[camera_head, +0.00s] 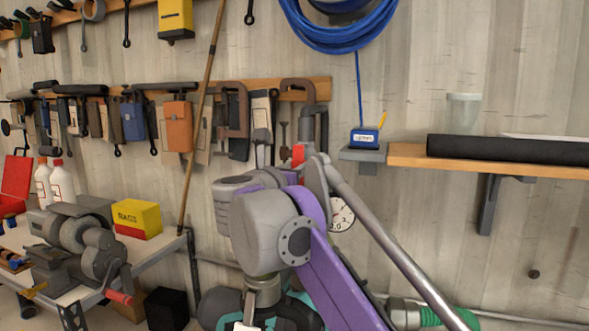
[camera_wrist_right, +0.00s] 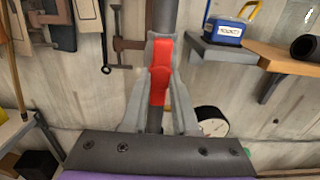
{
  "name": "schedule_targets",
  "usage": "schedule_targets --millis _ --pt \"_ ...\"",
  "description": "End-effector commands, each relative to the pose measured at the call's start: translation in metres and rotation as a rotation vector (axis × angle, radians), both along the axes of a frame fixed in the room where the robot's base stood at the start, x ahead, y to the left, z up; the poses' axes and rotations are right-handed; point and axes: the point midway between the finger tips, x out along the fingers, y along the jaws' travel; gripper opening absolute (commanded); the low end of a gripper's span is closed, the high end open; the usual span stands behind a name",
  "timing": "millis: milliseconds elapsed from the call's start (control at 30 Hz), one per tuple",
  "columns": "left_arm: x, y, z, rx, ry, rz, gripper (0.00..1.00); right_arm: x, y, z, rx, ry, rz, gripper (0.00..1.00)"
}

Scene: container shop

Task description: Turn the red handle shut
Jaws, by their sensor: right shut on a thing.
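The red handle (camera_wrist_right: 160,82) stands upright between the grey fingers of my right gripper (camera_wrist_right: 163,90) in the right wrist view. The fingers are shut on it, one at each side. A grey vertical pipe (camera_wrist_right: 165,15) runs above and behind the handle. In the head view a small part of the red handle (camera_head: 298,154) shows above my purple arm; the arm hides most of the rest. My left gripper is in neither view.
A round gauge (camera_head: 342,214) sits just right of the handle, partly behind my arm. A wooden shelf (camera_head: 490,160) with a black roll (camera_head: 505,149) juts from the wall at right. A wooden pole (camera_head: 200,110) leans at left, beside a workbench with a yellow box (camera_head: 137,216).

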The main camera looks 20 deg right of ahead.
Motion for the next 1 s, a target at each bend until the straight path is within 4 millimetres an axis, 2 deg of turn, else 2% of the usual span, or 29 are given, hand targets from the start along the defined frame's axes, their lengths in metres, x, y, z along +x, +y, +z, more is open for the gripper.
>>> schedule_targets --millis 367,1000 --pt "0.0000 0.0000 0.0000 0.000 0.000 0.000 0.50 0.0000 0.0001 0.0001 -0.078 0.053 0.000 0.00" --pt "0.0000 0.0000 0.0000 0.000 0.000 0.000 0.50 0.0000 0.0001 0.0001 -0.546 0.369 0.000 0.00"
